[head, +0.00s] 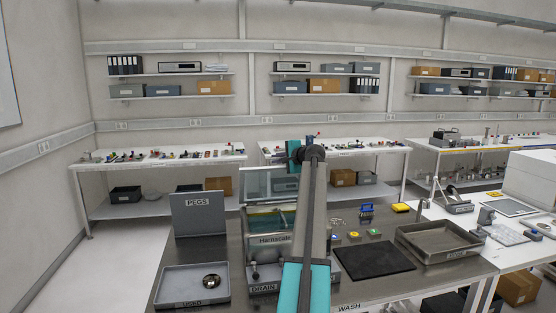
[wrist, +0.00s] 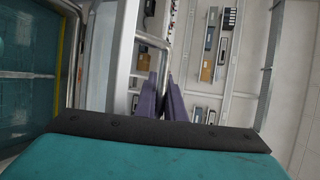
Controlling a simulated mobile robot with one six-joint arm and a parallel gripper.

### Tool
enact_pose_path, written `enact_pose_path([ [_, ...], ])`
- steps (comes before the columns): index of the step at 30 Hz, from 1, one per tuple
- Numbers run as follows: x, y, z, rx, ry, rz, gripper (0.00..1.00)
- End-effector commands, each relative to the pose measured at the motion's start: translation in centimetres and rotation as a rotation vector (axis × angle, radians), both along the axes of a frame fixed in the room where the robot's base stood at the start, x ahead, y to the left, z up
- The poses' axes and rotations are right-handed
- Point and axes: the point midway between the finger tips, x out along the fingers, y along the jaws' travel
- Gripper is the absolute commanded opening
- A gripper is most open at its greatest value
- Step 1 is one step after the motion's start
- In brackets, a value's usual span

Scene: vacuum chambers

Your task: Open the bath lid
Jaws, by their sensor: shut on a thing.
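The bath (head: 274,240) stands on the steel bench in the head view, partly behind my arm. Its see-through, pale-framed lid (head: 256,184) is raised, standing up at the back of the bath. In the wrist view the lid's pale frame (wrist: 123,60) runs beside my gripper, and the bath's teal inside (wrist: 28,90) shows at the left. My gripper (wrist: 164,82) has its purple fingers shut on the lid's metal bar handle (wrist: 152,40). In the head view my arm hides the fingers and the handle.
A grey PEGS board (head: 198,214) and a USED tray (head: 192,288) stand left of the bath. A black mat (head: 374,259) and a steel basin (head: 438,242) lie to the right. Shelved benches (head: 160,160) line the back wall.

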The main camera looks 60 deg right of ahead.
Motion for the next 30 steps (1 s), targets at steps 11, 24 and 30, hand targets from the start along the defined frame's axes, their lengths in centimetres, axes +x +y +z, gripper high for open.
enact_pose_path([
  [11,0.2,0.0,-1.2,0.009,0.011,0.005,0.28],
  [24,-0.2,0.0,-0.4,0.007,0.01,0.003,0.28],
  [30,-0.9,0.0,0.6,0.004,0.008,0.001,0.28],
])
